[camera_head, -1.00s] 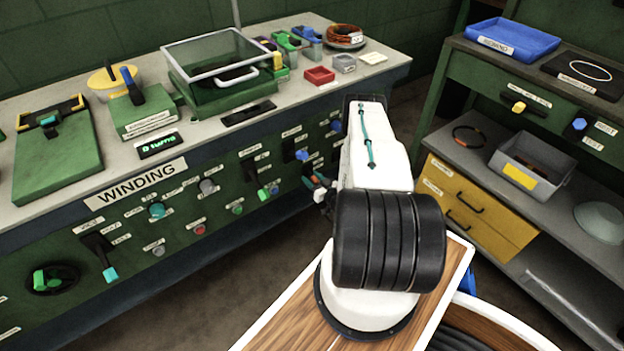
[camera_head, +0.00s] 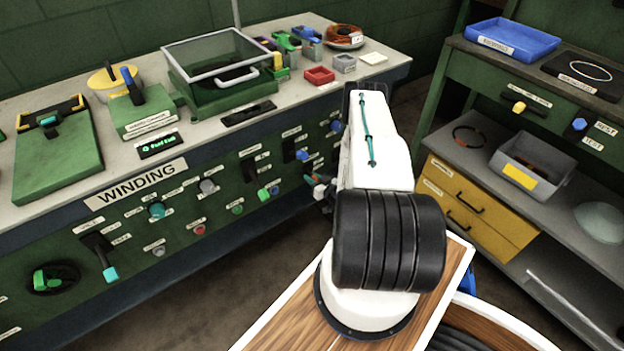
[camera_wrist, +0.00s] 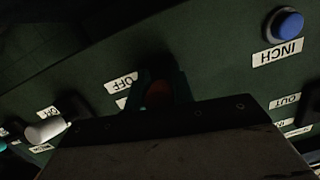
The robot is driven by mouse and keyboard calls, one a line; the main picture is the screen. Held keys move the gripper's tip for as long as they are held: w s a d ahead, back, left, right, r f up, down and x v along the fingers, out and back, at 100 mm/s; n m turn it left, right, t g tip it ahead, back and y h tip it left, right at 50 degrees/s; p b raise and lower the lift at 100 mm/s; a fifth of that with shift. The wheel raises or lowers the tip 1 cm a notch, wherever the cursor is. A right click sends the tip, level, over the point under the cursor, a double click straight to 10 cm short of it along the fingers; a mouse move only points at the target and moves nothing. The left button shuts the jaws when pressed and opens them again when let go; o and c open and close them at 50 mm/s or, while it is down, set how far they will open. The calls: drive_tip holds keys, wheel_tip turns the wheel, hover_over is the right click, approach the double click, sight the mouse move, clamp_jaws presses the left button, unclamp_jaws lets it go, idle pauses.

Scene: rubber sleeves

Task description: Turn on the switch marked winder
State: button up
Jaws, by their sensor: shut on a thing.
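The green winding panel (camera_head: 130,215) fills the front of the left bench in the head view, with several levers, knobs and buttons. No label there is legible to me as winder. My gripper (camera_wrist: 161,87) is at the panel in the wrist view, its fingers shut on a dark switch handle with a red part (camera_wrist: 157,96). An OFF label (camera_wrist: 121,83) sits left of it, upside down. The handle's exact position is hard to tell in the dark. In the head view my arm hides most of the gripper and the switch.
A blue button (camera_wrist: 286,24) with an INCH label sits at upper right in the wrist view. A pale lever (camera_wrist: 45,131) is at lower left. In the head view, a lidded box (camera_head: 225,75) and a small display (camera_head: 160,145) stand on the bench. A shelf unit (camera_head: 460,80) is at right.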

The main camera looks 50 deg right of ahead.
drive_tip(key=g, duration=0.1)
drive_tip(key=r+g, duration=0.1)
drive_tip(key=g, duration=0.1)
drive_tip(key=shift+s, duration=0.1)
drive_tip(key=shift+r+g+y, duration=0.2)
drive_tip(key=shift+g+y, duration=0.1)
drive_tip(key=shift+g, duration=0.55)
drive_tip(key=shift+r+g+y, duration=0.2)
drive_tip(key=shift+g+y, duration=0.1)
drive_tip(key=shift+g, duration=0.55)
drive_tip(key=o, duration=1)
drive_tip(key=v, duration=0.8)
